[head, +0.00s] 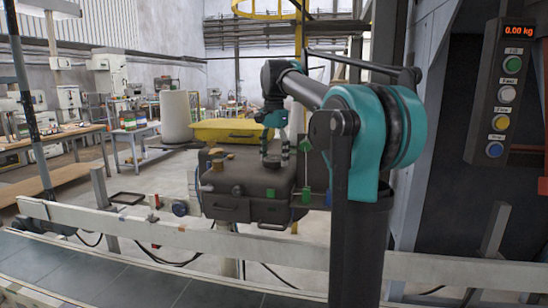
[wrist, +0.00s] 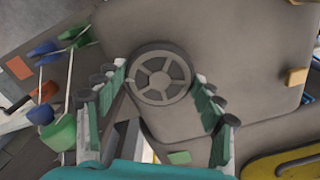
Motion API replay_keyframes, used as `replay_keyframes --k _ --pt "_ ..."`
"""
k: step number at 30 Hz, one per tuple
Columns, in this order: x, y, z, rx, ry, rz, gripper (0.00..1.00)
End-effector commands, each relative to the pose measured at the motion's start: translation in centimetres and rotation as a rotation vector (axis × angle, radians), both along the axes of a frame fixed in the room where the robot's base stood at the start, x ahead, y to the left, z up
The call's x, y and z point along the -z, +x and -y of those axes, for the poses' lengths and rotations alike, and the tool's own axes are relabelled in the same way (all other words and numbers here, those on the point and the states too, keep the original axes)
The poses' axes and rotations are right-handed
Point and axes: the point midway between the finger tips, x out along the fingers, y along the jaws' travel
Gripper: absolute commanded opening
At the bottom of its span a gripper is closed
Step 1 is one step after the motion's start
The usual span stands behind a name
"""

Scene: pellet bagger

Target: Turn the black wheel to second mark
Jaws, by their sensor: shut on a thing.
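The black wheel (wrist: 160,74) is a dark grey spoked ring on the flat top of a grey-brown machine housing (wrist: 230,50) in the wrist view. My gripper (wrist: 162,84) has one finger on each side of the wheel and is shut on its rim. In the head view my gripper (head: 275,152) reaches down onto the top of the dark housing (head: 245,190). There the wheel is mostly hidden by the fingers. I cannot make out any marks around the wheel in either view.
Levers with blue and green ends (wrist: 55,130) stand close left of my gripper in the wrist view. A tan block (wrist: 297,77) sits on the housing. A yellow case (head: 226,132) is behind it. A button panel (head: 505,90) stands at right, and a pale rail (head: 130,225) crosses in front.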

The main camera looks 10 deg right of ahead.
Motion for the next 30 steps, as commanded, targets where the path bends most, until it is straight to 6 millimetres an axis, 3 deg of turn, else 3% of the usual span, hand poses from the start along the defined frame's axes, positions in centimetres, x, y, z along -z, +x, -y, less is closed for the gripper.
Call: replay_keyframes --k 9,24,25,30 --pt "-0.01 0.04 0.00 0.104 0.000 0.000 0.39" --pt "-0.01 0.04 0.00 0.121 0.001 0.001 0.39" --pt "-0.01 0.04 0.00 0.121 0.001 0.001 0.70" --pt "-0.01 0.02 0.00 0.121 0.000 0.000 0.89"
